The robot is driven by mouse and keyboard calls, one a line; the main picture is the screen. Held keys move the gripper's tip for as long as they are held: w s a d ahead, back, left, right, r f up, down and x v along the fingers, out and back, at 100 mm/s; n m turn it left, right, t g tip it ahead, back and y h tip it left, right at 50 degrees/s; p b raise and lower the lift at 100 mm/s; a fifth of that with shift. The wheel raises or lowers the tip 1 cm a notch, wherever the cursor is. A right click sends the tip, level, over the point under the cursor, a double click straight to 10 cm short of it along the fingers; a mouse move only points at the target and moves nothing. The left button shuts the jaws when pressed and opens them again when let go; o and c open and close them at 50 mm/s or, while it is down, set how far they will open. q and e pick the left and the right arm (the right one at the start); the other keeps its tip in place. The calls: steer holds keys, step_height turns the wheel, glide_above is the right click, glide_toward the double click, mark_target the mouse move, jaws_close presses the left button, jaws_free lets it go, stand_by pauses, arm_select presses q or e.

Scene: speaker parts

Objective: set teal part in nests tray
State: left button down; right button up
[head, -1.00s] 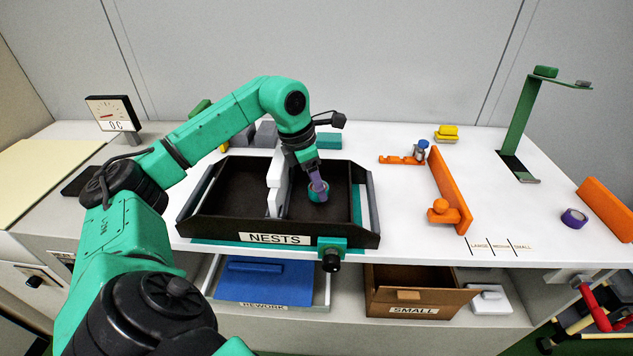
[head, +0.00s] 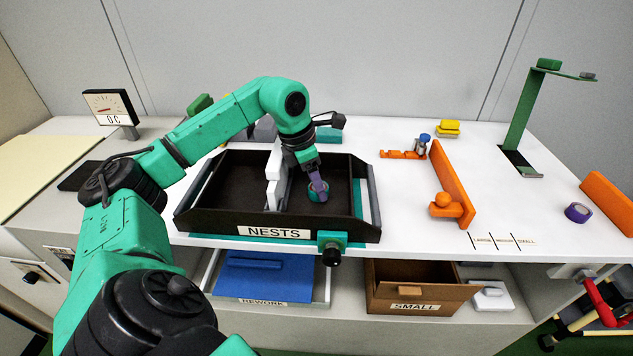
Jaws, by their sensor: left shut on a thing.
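The black nests tray (head: 225,222) stands on the white table, with a "NESTS" label on its front wall and a white divider (head: 273,180) inside. My left gripper (head: 319,190) points down into the tray's right compartment. It is shut on the small round teal part (head: 313,194), which sits low at the compartment floor. I cannot tell whether the part touches the floor. The fingers hide some of the part. My right gripper is not in view.
An orange fence (head: 452,185) and a blue-grey piece (head: 424,140) stand right of the tray. A purple roll (head: 578,212) and a green stand (head: 522,115) are further right. Below are a blue rework bin (head: 262,277) and a brown "SMALL" box (head: 420,288). The table between fence and roll is clear.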

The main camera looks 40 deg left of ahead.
arm_select(q)
steer(key=shift+c, duration=0.6)
jaws_free()
steer(key=p+v, duration=0.3)
steer(key=v, duration=1.1)
steer(key=shift+r, duration=0.3)
